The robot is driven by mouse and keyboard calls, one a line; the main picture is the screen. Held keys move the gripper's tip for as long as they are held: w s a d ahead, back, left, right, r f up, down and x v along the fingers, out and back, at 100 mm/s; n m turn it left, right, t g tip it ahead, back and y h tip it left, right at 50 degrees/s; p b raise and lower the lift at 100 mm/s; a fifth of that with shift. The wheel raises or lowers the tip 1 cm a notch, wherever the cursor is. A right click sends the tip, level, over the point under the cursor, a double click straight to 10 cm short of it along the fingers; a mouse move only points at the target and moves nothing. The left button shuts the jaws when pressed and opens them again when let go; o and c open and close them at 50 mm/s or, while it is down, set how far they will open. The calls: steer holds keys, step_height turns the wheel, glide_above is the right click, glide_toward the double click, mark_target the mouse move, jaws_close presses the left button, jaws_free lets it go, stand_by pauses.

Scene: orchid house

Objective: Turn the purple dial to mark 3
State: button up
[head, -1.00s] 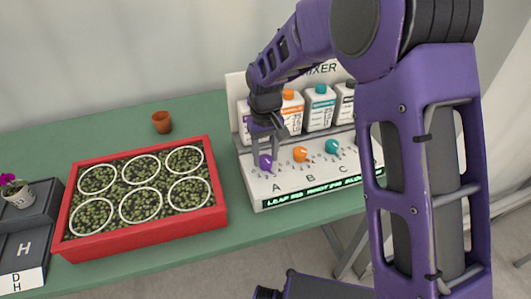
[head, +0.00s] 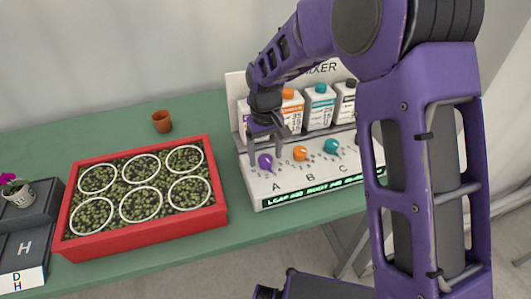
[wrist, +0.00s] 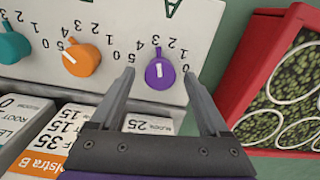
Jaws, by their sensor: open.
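The purple dial (head: 265,161) is the leftmost knob on the white mixer panel, above the letter A. It also shows in the wrist view (wrist: 160,74), where its short nub points up the picture toward the printed numbers. My gripper (head: 267,151) is above the panel at the dial. In the wrist view my gripper (wrist: 159,76) is open and empty, with one finger on each side of the dial in the picture and no visible contact.
An orange dial (head: 300,153) and a teal dial (head: 332,146) sit to the right of it. Bottles (head: 320,107) stand behind the dials. A red tray (head: 140,235) of seedlings is left of the mixer. A small terracotta pot (head: 162,122) stands behind the tray.

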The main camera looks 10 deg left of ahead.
mark_target(266, 157)
step_height(266, 157, up, 18)
steer(key=p, duration=0.1)
steer(key=shift+f+p, duration=0.25)
steer(key=shift+p, duration=0.15)
steer(key=shift+w, duration=0.1)
